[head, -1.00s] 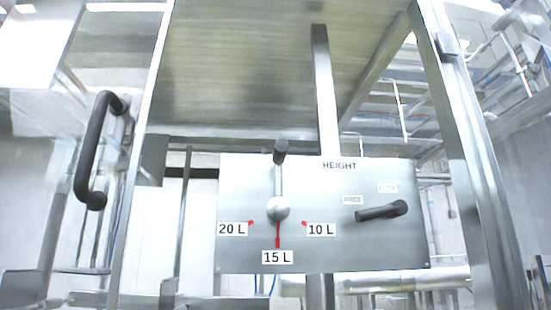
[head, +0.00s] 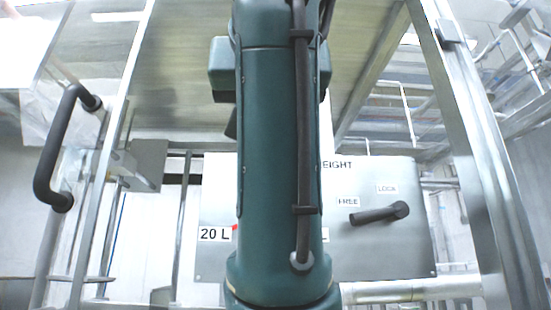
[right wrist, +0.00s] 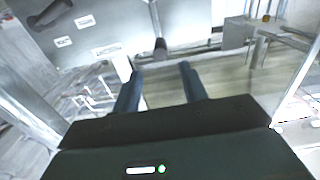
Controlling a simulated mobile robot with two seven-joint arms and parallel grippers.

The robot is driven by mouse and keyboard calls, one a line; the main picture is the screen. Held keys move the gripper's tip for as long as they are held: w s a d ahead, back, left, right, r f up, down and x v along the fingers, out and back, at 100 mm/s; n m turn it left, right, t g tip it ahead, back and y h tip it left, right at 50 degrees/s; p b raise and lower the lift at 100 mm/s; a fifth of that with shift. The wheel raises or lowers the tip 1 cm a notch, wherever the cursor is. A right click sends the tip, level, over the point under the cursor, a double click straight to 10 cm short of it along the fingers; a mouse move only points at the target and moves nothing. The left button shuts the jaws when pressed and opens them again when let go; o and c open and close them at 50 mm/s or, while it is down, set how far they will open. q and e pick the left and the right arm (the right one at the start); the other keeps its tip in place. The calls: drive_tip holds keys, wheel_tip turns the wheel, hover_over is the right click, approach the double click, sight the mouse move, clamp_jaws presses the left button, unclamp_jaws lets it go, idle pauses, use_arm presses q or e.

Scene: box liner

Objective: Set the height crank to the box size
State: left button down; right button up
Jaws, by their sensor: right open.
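The grey HEIGHT panel (head: 410,248) fills the lower middle of the head view. My teal arm hides the crank there and most of its scale, leaving the 20 L label (head: 214,234) clear. The black lever (head: 380,213) points left, under the FREE label (head: 347,201). In the right wrist view, the crank's dark grip (right wrist: 160,48) hangs on its metal arm from the panel (right wrist: 120,15), which appears upside down. My right gripper (right wrist: 158,78) is open and empty, its fingertips just short of the grip, which lies beyond the gap. My left gripper is not in view.
A black door handle (head: 62,150) and a metal frame post stand left of the panel. Another slanted post (head: 470,150) stands to the right. A metal sheet (head: 170,75) spans above the panel.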

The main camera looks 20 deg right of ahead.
drive_tip(key=p+x, duration=0.2)
drive_tip(key=p, duration=0.2)
drive_tip(key=p+x, duration=0.3)
drive_tip(key=p, duration=0.2)
drive_tip(key=p+x, duration=0.3)
drive_tip(key=p, duration=0.1)
drive_tip(key=shift+d+r, duration=0.1)
drive_tip(key=shift+r, duration=0.2)
drive_tip(key=x, duration=0.4)
drive_tip(key=shift+f+p, duration=0.3)
drive_tip(key=shift+p, duration=0.05)
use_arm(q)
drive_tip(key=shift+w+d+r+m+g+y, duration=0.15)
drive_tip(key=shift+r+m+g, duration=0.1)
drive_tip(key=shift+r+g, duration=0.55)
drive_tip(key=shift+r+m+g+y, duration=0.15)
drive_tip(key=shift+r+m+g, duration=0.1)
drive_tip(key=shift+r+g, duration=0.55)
use_arm(e)
drive_tip(key=shift+w, duration=0.5)
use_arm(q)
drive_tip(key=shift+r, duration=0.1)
use_arm(e)
drive_tip(key=shift+c, duration=0.5)
clamp_jaws()
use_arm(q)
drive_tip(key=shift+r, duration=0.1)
